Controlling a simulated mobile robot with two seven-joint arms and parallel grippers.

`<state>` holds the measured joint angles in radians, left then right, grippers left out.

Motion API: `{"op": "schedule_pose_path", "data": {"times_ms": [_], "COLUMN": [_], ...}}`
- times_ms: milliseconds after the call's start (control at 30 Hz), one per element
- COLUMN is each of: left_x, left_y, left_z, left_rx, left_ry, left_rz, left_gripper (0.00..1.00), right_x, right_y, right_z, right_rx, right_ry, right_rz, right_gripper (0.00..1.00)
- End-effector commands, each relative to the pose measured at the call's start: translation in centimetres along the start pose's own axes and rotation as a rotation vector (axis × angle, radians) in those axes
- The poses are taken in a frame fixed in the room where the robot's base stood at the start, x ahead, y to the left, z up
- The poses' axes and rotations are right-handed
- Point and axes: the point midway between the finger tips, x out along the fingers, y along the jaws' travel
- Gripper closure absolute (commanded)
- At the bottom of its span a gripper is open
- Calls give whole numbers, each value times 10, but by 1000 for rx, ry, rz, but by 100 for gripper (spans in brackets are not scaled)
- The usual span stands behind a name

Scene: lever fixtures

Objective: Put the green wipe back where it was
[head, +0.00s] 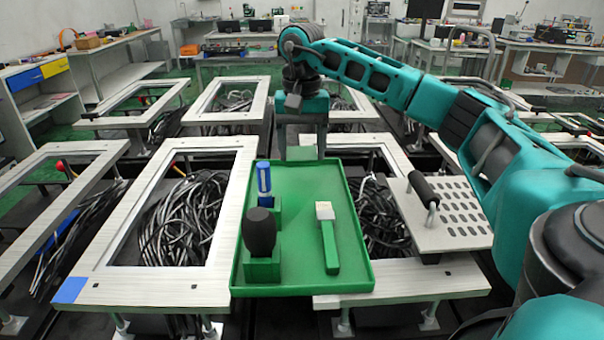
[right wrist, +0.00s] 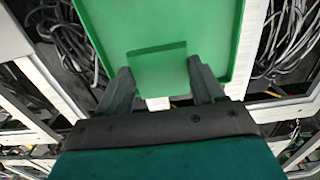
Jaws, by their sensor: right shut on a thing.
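My right gripper (head: 303,149) hangs at the far edge of the green tray (head: 350,265), its fingers pointing down. It is shut on the green wipe (head: 301,154), a small pale green piece between the fingertips. In the right wrist view the wipe (right wrist: 157,57) spans the gap between the fingers, in front of the tray floor (right wrist: 165,20). I cannot tell whether the wipe touches the tray. My left gripper is not in view.
The tray holds a blue-capped item (head: 264,178) in a green holder, a black rounded item (head: 259,232) in a green block, and a white-headed, green-handled tool (head: 328,235). A perforated plate with a black handle (head: 424,188) lies right. Open frames with cables surround the tray.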

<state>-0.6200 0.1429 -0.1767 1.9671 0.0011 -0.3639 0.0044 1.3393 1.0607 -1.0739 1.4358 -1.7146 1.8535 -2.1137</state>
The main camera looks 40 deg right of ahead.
Motion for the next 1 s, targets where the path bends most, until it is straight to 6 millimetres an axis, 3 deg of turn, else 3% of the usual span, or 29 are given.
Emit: {"op": "schedule_pose_path", "data": {"times_ms": [167, 433, 833, 867, 1000], "left_x": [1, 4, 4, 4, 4], "left_y": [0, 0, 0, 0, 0], "left_z": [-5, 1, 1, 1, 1], "left_rx": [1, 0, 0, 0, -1], "left_ry": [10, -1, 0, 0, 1], "left_rz": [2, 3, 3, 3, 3], "left_gripper": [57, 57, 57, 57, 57], "right_x": [13, 50, 56, 55, 55], "right_y": [0, 0, 0, 0, 0], "right_z": [0, -1, -1, -1, -1], "right_rx": [1, 1, 1, 1, 1], "right_ry": [0, 0, 0, 1, 0], "right_rz": [1, 2, 0, 0, 0], "right_gripper": [66, 66, 66, 31, 17]}}
